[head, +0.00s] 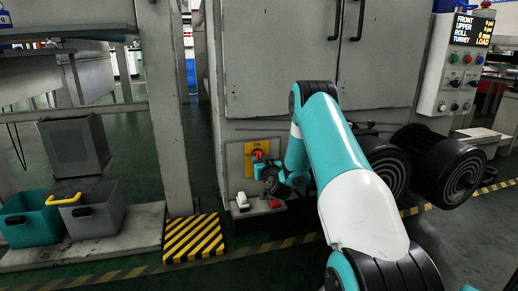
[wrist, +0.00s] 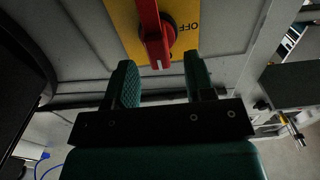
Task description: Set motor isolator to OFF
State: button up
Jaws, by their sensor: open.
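The motor isolator is a red rotary handle on a yellow plate (head: 249,158) on the lower grey cabinet. In the wrist view the red handle (wrist: 153,35) runs from the top edge toward my gripper and has a white mark at its near end. The word OFF stands on the yellow plate (wrist: 125,17) to the right of the handle, so the handle does not point at it. My gripper (wrist: 160,72) is open, with a finger to each side of the handle's near end and gaps between. In the head view my gripper (head: 262,168) partly covers the plate.
A white object (head: 242,201) and a red object (head: 273,203) lie on a ledge below the plate. Large black rolls (head: 440,165) stand to the right. A control box (head: 457,75) hangs at the upper right. A striped block (head: 193,238) lies on the left floor.

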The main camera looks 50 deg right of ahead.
aim_at(260, 158)
jog(key=x, duration=0.3)
jog(key=shift+w+d, duration=0.35)
jog(key=shift+w, duration=0.1)
jog(key=c, duration=0.6)
jog(key=shift+o, duration=0.2)
jog(key=shift+a, duration=0.1)
